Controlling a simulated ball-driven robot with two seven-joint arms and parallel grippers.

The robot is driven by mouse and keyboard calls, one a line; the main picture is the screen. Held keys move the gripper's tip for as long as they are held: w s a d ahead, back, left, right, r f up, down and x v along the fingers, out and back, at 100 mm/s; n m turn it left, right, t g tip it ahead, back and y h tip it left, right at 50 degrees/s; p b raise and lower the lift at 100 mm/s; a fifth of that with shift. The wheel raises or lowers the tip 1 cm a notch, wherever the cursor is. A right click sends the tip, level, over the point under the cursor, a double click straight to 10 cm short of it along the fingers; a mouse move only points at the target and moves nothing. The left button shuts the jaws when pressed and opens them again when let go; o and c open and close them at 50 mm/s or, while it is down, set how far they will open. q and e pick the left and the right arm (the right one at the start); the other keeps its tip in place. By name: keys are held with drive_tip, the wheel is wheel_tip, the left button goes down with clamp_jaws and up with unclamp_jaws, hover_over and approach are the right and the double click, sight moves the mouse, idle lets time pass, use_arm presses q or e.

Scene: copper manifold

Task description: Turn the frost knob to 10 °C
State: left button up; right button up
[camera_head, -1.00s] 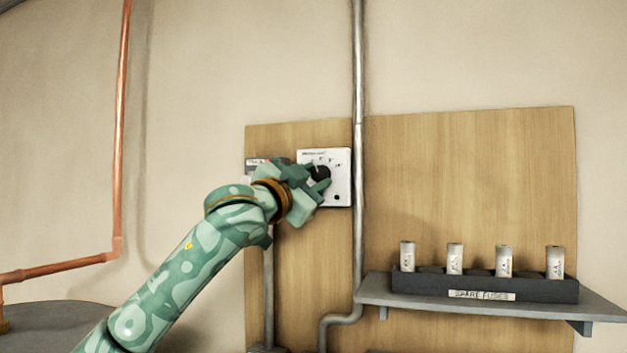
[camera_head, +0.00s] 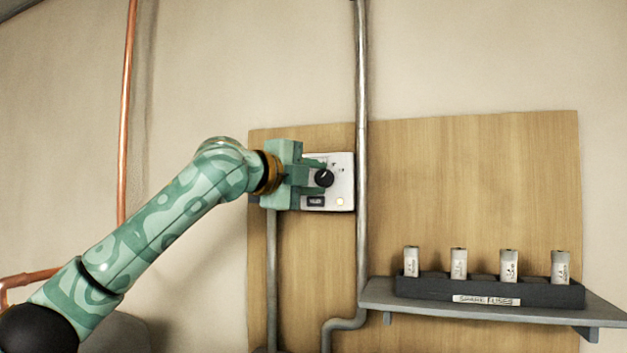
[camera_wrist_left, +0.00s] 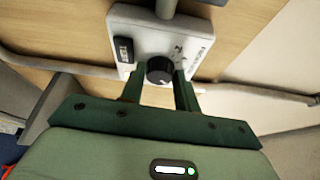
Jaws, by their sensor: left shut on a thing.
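The frost knob (camera_head: 324,178) is a round black dial on a white control box (camera_head: 341,190) on the wooden board. My left gripper (camera_head: 322,177) reaches it from the left and is shut on the knob. In the left wrist view the knob (camera_wrist_left: 160,70) sits between the two green fingers (camera_wrist_left: 162,86). Scale marks show on the box beside the knob, but I cannot read which value it points to. A dark label or switch (camera_head: 315,201) and a small lit lamp (camera_head: 340,202) show on the box's lower part. My right gripper is not in view.
A grey vertical pipe (camera_head: 362,120) runs close to the right of the box. A grey shelf (camera_head: 600,310) at lower right carries a dark rack (camera_head: 420,286) with several white fuses (camera_head: 459,264). Copper pipe (camera_head: 128,90) runs at the left.

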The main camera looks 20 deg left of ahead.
use_arm(q)
drive_tip(key=m, duration=0.2)
drive_tip(key=m+g+y, duration=0.1)
drive_tip(key=m, duration=0.1)
drive_tip(key=shift+d+r+g, duration=0.1)
drive_tip(key=shift+r+g, duration=0.05)
drive_tip(key=shift+g, duration=0.15)
drive_tip(key=shift+m+y, duration=0.3)
drive_tip(key=o, duration=1)
drive_tip(key=shift+c, duration=0.2)
drive_tip(key=shift+s+r+b, duration=0.1)
drive_tip(key=shift+s+b, duration=0.2)
drive_tip(key=shift+s, duration=0.1)
drive_tip(key=b+v, duration=0.5)
drive_tip(key=v, duration=1)
drive_tip(key=shift+s+a, duration=0.2)
drive_tip(key=shift+a, duration=0.05)
